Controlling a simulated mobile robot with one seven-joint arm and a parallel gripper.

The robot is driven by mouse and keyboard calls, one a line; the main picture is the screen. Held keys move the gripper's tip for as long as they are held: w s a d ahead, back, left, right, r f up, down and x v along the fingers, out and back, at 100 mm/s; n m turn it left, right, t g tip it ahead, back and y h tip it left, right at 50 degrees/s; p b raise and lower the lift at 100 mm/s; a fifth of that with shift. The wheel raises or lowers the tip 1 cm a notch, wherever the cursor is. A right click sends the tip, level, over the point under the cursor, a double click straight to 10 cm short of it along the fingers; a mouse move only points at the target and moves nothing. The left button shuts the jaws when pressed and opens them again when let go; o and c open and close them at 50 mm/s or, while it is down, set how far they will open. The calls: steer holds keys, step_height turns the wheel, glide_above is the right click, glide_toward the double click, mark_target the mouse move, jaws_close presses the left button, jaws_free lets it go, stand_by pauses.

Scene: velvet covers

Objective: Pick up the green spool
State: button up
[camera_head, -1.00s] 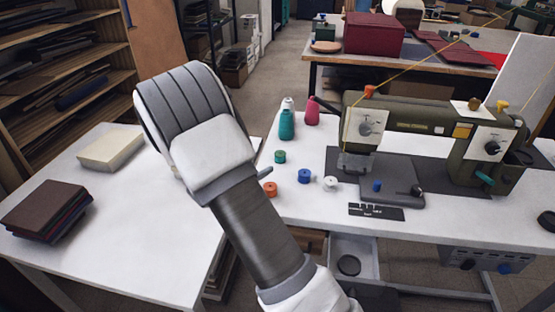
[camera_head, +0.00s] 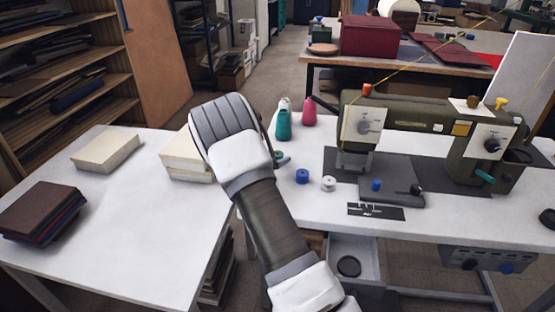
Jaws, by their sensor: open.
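The green spool (camera_head: 278,154) is on the white sewing table, just right of my wrist. Only a sliver of green shows, because my arm covers most of it. My gripper (camera_head: 284,160) is largely hidden behind my wrist; a small dark part of it shows right at the green spool. It is open. I cannot tell whether the fingers are around the spool or only beside it.
A blue spool (camera_head: 302,176) and a white spool (camera_head: 329,184) stand close by on the right. Teal (camera_head: 284,125) and pink (camera_head: 309,112) thread cones stand behind. The sewing machine (camera_head: 420,135) fills the table's right side. Cream blocks (camera_head: 186,160) lie on the left table.

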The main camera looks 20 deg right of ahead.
steer(key=shift+w+d+f, duration=0.1)
steer(key=shift+w+d, duration=0.05)
jaws_close()
stand_by(0.4)
